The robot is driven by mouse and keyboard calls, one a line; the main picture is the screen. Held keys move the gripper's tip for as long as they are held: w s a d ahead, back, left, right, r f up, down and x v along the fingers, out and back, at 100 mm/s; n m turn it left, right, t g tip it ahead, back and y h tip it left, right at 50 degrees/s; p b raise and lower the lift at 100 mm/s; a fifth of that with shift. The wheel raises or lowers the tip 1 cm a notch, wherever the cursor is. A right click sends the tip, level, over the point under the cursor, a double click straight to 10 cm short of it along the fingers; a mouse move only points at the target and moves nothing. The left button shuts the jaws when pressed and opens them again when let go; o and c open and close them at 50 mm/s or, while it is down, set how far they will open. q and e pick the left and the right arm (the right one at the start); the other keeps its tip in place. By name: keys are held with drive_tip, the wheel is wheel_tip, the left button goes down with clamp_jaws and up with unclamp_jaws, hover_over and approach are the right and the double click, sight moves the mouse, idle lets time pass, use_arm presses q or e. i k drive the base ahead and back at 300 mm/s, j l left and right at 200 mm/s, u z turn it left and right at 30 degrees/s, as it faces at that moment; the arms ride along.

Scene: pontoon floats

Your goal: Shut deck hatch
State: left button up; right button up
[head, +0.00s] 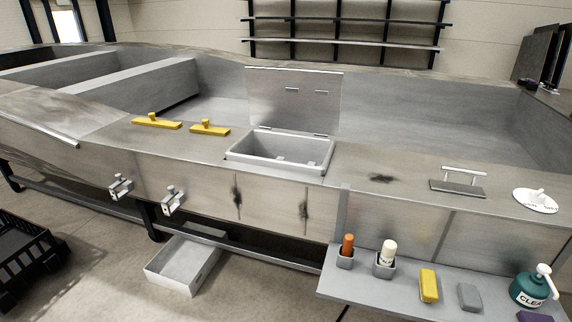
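The deck hatch lid (293,97) is a flat grey metal panel that stands upright, raised on hinges at the back edge of its opening. Two small dark slots or handles show on its face. The hatch opening (231,155) has a raised light rim and a shallow grey well, with small light shapes at its bottom. The opening is uncovered on the metal deck. Neither of my grippers shows in the head view.
Two yellow handled tools (209,129) lie left of the hatch. A metal handle plate (457,187) and a white round disc (535,201) sit to the right. A front shelf (400,287) holds bottles, a yellow block and a green cleaner jug (529,290). Deck around the hatch is mostly clear.

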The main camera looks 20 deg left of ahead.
sight(270, 105)
drive_tip(key=i+j+z, duration=0.35)
drive_tip(key=j, duration=0.25)
drive_tip(key=i+j+z, duration=0.2)
drive_tip(key=j, duration=0.15)
drive_tip(key=j+z, duration=0.15)
drive_tip(key=j, duration=0.2)
